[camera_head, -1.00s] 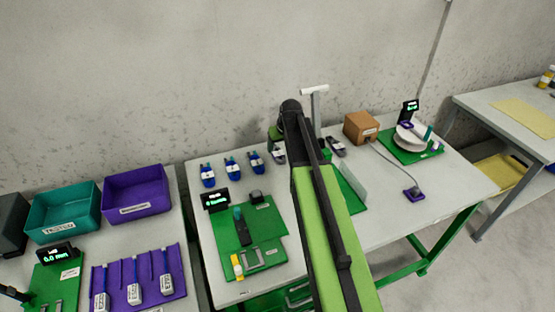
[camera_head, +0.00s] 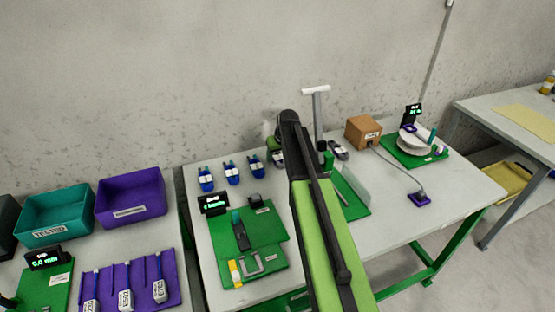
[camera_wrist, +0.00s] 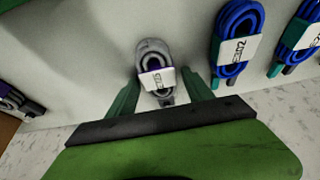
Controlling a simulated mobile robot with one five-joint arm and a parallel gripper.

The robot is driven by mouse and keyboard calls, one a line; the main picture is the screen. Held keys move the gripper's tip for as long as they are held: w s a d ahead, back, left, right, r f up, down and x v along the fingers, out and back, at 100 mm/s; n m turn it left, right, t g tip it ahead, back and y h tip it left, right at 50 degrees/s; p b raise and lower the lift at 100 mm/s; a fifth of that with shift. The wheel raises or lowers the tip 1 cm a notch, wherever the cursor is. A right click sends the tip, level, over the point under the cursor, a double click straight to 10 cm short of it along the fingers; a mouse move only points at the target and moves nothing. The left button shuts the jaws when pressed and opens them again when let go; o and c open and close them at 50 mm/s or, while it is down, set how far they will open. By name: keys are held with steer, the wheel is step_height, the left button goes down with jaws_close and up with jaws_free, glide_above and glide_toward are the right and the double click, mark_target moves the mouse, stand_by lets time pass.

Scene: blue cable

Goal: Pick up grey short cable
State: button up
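A grey coiled cable (camera_wrist: 152,62) with a white label lies on the table in the wrist view, just beyond and between the fingertips. My gripper (camera_wrist: 163,90) is open, with one green finger on each side of the cable's near end. I cannot tell whether the fingers touch it. In the head view my gripper (camera_head: 273,144) is at the back of the middle table, mostly hidden behind my arm. The grey cable (camera_head: 279,160) shows only partly there, beside the arm. Another grey cable (camera_head: 339,149) lies to the right, past a post.
Several blue cables (camera_head: 231,172) lie to the left of the grey cable; they also show at the right of the wrist view (camera_wrist: 236,42). A post with a white top (camera_head: 317,120) and a cardboard box (camera_head: 363,132) stand to the right. The wall is close behind.

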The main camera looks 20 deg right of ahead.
steer(key=c, duration=1.2)
jaws_close()
steer(key=shift+r, duration=0.15)
